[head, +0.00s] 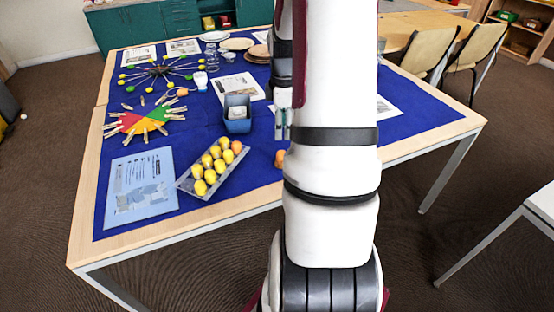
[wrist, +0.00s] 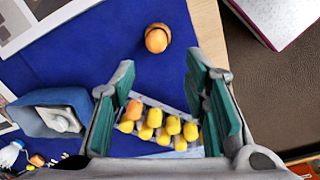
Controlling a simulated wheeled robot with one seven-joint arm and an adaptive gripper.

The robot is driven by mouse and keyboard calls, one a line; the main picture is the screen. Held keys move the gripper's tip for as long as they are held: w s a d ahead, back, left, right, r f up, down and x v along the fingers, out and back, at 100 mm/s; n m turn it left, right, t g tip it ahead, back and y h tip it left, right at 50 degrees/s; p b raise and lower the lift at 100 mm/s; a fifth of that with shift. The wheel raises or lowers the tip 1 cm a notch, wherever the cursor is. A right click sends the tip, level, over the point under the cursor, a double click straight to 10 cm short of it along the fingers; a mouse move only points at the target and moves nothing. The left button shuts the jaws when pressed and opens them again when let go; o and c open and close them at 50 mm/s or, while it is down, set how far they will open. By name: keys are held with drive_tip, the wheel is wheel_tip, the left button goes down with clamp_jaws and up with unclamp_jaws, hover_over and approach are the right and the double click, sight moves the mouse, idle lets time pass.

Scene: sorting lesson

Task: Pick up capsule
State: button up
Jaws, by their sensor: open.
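A lone orange capsule-like piece (wrist: 156,40) with a brown part around one end lies on the blue cloth in the wrist view. In the head view it shows as a small orange patch (head: 280,158), partly hidden by my arm. Which piece the task's capsule is, I cannot tell for certain. My gripper (wrist: 160,72) is open and empty, its green-padded fingers spread wide. The lone piece appears beyond the fingertips in the wrist view. In the head view my gripper (head: 282,124) is mostly hidden behind my arm.
A grey tray (head: 185,184) holds several yellow and orange pieces; it shows between my fingers in the wrist view. A blue container (head: 237,125) with a pale item inside stands nearby. The table edge (wrist: 208,30) is right of the lone piece. Cloth around that piece is clear.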

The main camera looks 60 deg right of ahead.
wheel_tip(320, 180, down, 7)
drive_tip(key=shift+w+r+b, duration=0.1)
drive_tip(key=shift+b, duration=0.3)
drive_tip(key=shift+d+f+b, duration=0.15)
drive_tip(key=shift+f+b, duration=0.05)
drive_tip(key=shift+f, duration=1.2)
drive_tip(key=shift+d+f+b, duration=0.15)
drive_tip(key=shift+f, duration=1.2)
drive_tip(key=c, duration=0.8)
